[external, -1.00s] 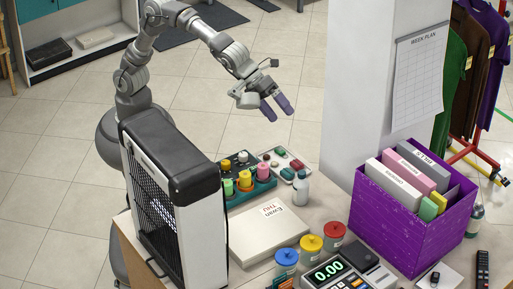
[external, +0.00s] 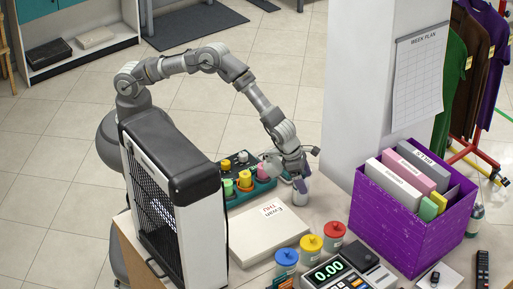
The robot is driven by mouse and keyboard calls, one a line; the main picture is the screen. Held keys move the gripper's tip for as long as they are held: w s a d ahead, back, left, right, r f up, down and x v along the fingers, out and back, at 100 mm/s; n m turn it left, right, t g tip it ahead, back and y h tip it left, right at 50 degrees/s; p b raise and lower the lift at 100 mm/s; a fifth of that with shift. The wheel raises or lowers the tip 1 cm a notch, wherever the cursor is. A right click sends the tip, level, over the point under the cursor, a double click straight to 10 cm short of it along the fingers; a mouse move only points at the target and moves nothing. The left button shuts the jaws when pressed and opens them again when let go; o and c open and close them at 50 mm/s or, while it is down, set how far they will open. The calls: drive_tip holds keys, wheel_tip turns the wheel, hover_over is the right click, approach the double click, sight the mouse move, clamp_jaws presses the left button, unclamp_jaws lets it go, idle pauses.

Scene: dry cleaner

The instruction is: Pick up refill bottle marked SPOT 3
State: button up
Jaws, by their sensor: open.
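A small pale bottle (external: 300,198) stands upright on the counter, just right of the dark green caddy. My gripper (external: 301,184) points down at its top, with purple fingertips partly covering it. The jaws are open; whether the fingers are around the bottle or just above it I cannot tell. The green caddy (external: 238,196) holds several small bottles with yellow, pink, orange, grey and dark tops. No SPOT 3 marking is readable on any bottle at this size.
A white box (external: 262,238) labelled Ewan THU lies in front. Blue (external: 286,262), yellow (external: 309,250) and red (external: 334,236) lidded jars stand nearby. A purple file box (external: 392,225) and pillar (external: 352,110) are right. A black-and-white appliance (external: 170,190) stands left.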

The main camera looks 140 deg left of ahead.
clamp_jaws()
idle(0.3)
drive_tip(key=shift+r, duration=0.15)
